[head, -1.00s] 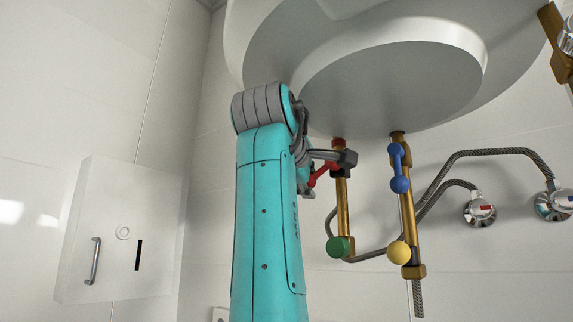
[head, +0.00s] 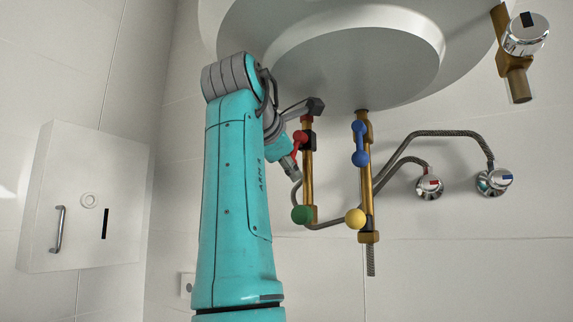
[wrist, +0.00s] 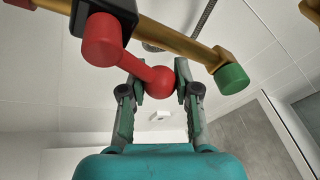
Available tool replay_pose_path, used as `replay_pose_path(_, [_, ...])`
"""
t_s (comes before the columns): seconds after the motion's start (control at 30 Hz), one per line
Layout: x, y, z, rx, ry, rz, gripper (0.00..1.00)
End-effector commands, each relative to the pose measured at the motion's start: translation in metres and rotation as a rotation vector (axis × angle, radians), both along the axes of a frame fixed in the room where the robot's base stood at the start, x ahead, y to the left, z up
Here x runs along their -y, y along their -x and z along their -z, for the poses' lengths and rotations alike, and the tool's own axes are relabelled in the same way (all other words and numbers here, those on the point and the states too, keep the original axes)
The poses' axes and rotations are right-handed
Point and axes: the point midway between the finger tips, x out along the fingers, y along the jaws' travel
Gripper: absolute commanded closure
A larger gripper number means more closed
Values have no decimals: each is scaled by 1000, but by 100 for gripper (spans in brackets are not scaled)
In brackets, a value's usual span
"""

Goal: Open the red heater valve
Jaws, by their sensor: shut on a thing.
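The red valve (head: 299,145) is a short lever with a rounded red hub and a ball end, mounted on the left brass pipe under the white round tank. In the wrist view its red lever (wrist: 142,66) slants down right from the hub to the ball. My gripper (wrist: 162,80) is shut on that ball, one finger on each side. In the head view my gripper (head: 292,168) shows just left of the pipe, near the lever's lower end, partly hidden by my arm.
Just right is a blue lever (head: 360,145) on a second brass pipe (head: 367,200). A green knob (head: 301,215) and a yellow knob (head: 355,218) sit below. Two chrome taps with hoses are farther right. A white wall box (head: 90,200) is at left.

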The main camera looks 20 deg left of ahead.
Motion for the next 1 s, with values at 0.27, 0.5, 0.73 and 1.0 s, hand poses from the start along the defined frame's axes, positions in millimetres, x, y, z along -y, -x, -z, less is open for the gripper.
replay_pose_path(0.27, [0, 0, 2, -5, 23, -1, 100])
replay_pose_path(0.5, [0, 0, 2, -5, 22, -1, 100])
replay_pose_path(0.73, [1, 0, 1, -3, 22, -1, 43])
replay_pose_path(1.0, [0, 3, 0, -2, 22, -1, 43])
